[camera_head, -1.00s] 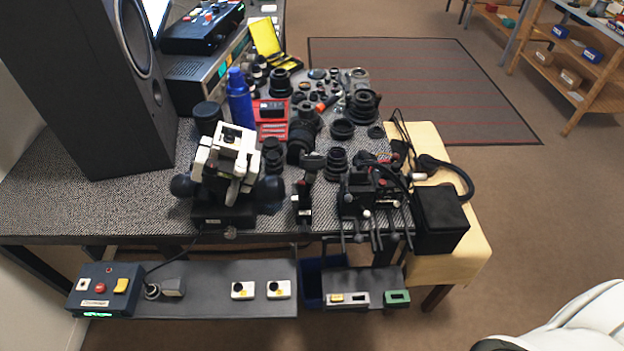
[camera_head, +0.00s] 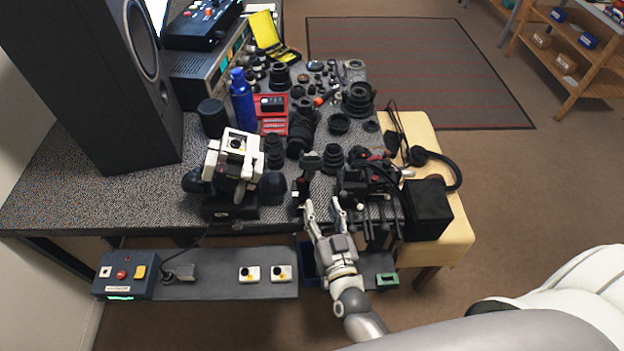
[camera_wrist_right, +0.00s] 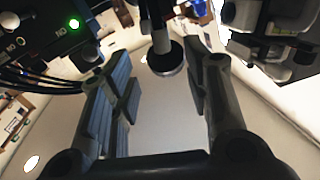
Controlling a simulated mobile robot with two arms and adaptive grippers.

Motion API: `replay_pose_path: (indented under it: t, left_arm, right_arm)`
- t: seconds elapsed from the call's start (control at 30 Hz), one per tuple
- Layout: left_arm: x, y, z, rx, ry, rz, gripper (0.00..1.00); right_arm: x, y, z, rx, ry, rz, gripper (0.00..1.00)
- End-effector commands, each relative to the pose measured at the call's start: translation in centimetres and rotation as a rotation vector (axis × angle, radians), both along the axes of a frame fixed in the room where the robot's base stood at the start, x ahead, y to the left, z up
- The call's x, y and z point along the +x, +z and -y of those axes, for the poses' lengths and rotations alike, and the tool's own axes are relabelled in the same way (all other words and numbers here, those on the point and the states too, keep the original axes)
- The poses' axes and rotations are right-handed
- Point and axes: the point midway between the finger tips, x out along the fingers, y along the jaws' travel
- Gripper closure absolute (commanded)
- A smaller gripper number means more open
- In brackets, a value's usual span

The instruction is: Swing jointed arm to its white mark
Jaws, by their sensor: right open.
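My right gripper (camera_head: 323,203) is open at the table's front edge, its two fingers apart and pointing at the tabletop. In the right wrist view, a rod with a round dark end (camera_wrist_right: 166,62) shows between the open fingers (camera_wrist_right: 163,85); contact cannot be told. A black upright piece with a wide head (camera_head: 309,162) stands just beyond the gripper. A black device with several levers (camera_head: 372,190) stands to its right. I cannot tell for sure which part is the jointed arm, and no white mark is clear. My left gripper is out of view.
A white-and-black device (camera_head: 234,165) stands left of the gripper. Lenses and a blue bottle (camera_head: 243,100) crowd the table behind. A black box (camera_head: 427,210) sits on the yellow side table at right. A grey shelf (camera_head: 215,284) with controls hangs below the front edge.

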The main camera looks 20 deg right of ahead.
Motion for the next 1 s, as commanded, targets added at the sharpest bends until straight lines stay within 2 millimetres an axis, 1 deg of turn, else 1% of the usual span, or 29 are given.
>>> replay_pose_path:
  t: [0.03,0.3,0.4,0.5,0.63,0.9,0.97,1.0]
  left_arm:
    - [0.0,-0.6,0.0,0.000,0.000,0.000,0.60]
    - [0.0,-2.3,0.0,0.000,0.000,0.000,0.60]
    - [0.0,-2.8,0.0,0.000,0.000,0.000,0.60]
    - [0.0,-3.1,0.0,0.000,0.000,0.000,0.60]
    - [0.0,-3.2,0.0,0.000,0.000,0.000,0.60]
    - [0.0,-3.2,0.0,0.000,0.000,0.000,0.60]
    - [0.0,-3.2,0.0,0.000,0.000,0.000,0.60]
    - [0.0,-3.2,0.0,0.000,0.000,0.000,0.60]
  right_arm:
    - [1.0,-0.2,0.1,0.001,-0.001,0.005,0.56]
    - [6.1,-0.3,0.4,0.001,0.000,0.002,0.56]
    - [7.6,-0.3,0.5,0.001,0.001,0.000,0.56]
    - [8.6,-0.3,0.6,0.000,0.000,-0.001,0.56]
    - [9.2,-0.2,0.7,0.001,0.002,-0.003,0.56]
    - [9.3,-0.2,0.6,0.000,0.002,-0.004,0.56]
    - [9.3,-0.2,0.6,0.000,0.002,-0.004,0.62]
    - [9.3,-0.2,0.6,0.000,0.002,-0.004,0.67]
